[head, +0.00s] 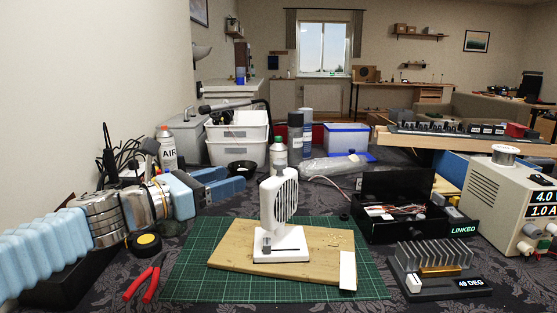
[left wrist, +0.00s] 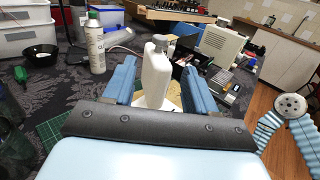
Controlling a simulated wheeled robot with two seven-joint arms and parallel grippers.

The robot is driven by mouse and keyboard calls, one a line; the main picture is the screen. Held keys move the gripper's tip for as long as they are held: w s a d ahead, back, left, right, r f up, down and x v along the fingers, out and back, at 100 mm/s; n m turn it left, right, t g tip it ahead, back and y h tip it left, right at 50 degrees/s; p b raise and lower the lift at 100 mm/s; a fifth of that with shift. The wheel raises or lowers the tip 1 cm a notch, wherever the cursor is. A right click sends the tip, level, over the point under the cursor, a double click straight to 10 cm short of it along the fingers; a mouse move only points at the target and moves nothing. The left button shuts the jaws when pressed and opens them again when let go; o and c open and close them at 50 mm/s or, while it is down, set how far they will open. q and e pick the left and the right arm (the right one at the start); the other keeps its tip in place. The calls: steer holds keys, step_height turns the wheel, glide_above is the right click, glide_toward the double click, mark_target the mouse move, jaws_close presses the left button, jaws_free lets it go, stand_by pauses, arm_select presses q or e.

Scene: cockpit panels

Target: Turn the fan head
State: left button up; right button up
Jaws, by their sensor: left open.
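A white desk fan stands upright on a wooden board (head: 225,257) on the green cutting mat. Its slatted fan head (head: 279,200) is turned partly to the right, above a white base (head: 280,245) with a small grey part on it. My left gripper (head: 227,181) is open and empty, left of the fan head and apart from it. In the left wrist view the fan head (left wrist: 156,72) shows edge-on beyond and between the open blue fingers of the left gripper (left wrist: 160,70). My right gripper is not in view.
Red pliers (head: 142,284) and a yellow-black tape roll (head: 145,242) lie left of the green mat (head: 190,283). A heatsink unit reading "49 DEG" (head: 440,270), a black "LINKED" box (head: 405,205) and a power supply (head: 503,200) stand right. A bottle (head: 278,155) stands behind the fan.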

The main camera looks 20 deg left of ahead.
mark_target(276, 165)
arm_select(q)
steer(key=x, duration=1.2)
steer(key=shift+w+d, duration=0.2)
steer(key=shift+w, duration=0.1)
jaws_close()
steer(key=shift+f+b, duration=0.1)
steer(key=shift+b, duration=0.2)
steer(key=n+y+b, duration=0.1)
steer(key=n+t+y+b, duration=0.1)
steer(key=b, duration=0.1)
steer(key=t+y+b, duration=0.1)
steer(key=y+b, duration=0.1)
steer(key=shift+s+d+f+n, duration=0.1)
steer(key=shift+d+f+n, duration=0.15)
steer(key=shift+n, duration=0.15)
steer(key=shift+r+n+y+b, duration=0.3)
steer(key=shift+y+b, duration=0.1)
steer(key=shift+b, duration=0.2)
